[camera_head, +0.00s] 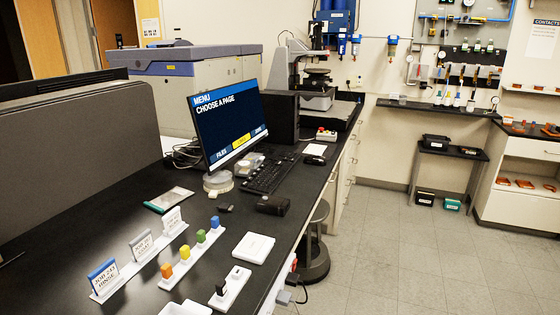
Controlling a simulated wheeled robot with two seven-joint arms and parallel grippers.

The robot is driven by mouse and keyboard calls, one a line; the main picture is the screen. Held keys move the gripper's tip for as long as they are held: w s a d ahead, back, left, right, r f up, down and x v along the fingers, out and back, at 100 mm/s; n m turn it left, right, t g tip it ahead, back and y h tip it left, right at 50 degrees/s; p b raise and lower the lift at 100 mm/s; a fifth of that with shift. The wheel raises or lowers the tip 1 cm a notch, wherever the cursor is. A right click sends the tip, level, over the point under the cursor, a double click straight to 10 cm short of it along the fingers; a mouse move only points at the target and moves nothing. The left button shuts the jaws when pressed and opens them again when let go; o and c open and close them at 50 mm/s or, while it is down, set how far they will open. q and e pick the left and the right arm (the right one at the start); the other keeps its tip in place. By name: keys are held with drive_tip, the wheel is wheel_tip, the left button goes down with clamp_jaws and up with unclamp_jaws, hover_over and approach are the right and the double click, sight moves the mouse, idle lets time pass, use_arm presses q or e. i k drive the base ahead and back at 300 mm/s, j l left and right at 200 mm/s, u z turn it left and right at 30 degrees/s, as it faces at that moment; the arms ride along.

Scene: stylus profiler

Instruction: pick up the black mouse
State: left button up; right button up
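A dark, rounded-boxy object (272,205) lies on the black bench near its right edge, just in front of the keyboard. Neither is touched by anything of mine. Neither of my grippers can be made out in this view.
The keyboard (270,175) and monitor (228,122) stand behind. A white square pad (253,248), a strip of coloured blocks (192,255) and upright labelled cards (140,246) are in front. A grey partition (75,150) rises at left. Floor is open at right.

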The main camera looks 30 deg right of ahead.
sight(317, 160)
drive_tip(key=i+l+u, duration=0.15)
drive_tip(key=l+u, duration=0.45)
drive_tip(key=l, duration=0.15)
drive_tip(key=i+l+u, duration=0.1)
drive_tip(key=l+u, duration=0.15)
drive_tip(key=l, duration=0.2)
